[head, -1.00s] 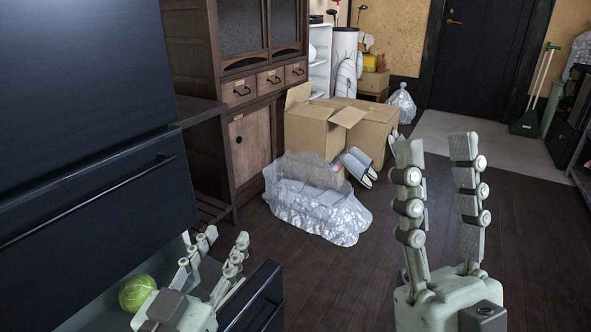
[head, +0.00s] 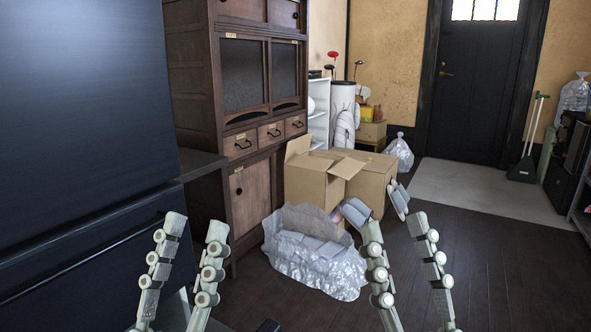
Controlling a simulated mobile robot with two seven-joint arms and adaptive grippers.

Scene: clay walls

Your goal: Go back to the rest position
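My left gripper (head: 190,255) is at the lower left, in front of the dark fridge (head: 85,110). Its two fingers point up and stand apart, with nothing between them. My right gripper (head: 405,255) is at the lower middle right, over the dark wooden floor. Its fingers also point up, apart and empty. The palms of both grippers are cut off by the bottom edge. Part of the fridge's lower drawer (head: 100,255) lies behind my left gripper. No cabbage shows in the view.
A plastic-wrapped bundle (head: 310,265) and open cardboard boxes (head: 375,183) stand on the floor ahead. A wooden cabinet (head: 252,195) is beside the fridge. A dark door (head: 483,95) is at the back. The floor (head: 500,260) on the right is clear.

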